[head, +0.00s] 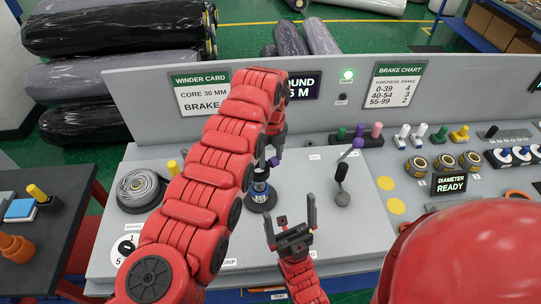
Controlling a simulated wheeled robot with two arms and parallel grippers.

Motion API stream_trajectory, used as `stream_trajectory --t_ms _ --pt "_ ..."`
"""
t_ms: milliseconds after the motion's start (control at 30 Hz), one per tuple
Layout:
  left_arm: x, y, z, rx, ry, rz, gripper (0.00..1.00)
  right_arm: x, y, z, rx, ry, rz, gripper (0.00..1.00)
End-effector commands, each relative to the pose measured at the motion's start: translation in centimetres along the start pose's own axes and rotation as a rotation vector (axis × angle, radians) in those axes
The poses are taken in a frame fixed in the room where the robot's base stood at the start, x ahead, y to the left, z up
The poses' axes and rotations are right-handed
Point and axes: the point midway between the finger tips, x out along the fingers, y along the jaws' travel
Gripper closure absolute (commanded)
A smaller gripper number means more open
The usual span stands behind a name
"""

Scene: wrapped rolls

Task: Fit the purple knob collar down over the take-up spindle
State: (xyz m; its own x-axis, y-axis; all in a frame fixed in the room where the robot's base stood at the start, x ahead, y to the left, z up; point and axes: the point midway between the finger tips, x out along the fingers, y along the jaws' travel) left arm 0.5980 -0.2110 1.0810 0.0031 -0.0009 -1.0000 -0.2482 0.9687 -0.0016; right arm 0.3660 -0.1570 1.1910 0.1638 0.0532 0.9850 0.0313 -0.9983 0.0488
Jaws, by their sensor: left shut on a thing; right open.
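My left gripper (273,154) hangs from the arm that arches up across the panel, and its jaws are partly hidden. It is shut on a small purple piece, the knob collar (273,161). A dark upright post on a round black base, apparently the take-up spindle (260,190), stands just below and slightly left of the collar. The collar is close to its top; I cannot tell whether they touch. My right gripper (289,209) is open and empty, fingers pointing up, in front and to the right of the spindle.
A lever with a purple ball (357,143) stands right of the spindle. Green, purple and pink knobs (359,131) stand in a holder behind it. A sign panel (330,85) rises behind. A "DIAMETER READY" display (450,184) is at right.

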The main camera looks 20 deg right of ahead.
Motion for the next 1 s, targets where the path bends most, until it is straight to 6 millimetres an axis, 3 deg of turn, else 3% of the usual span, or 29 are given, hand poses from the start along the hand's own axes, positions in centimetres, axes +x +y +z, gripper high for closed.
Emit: stream_trajectory --t_ms 100,300,1000 --pt "1.9 0.0 0.0 -0.001 0.000 0.000 1.00 -1.7 -0.1 0.3 0.000 0.000 0.000 0.00" --pt "3.4 0.1 0.0 -0.001 0.002 0.002 1.00 -3.0 -0.1 0.5 0.000 0.000 0.000 0.00" --pt "3.5 0.1 0.0 -0.001 0.001 0.001 1.00 -3.2 -0.2 0.6 0.000 0.000 0.000 0.00"
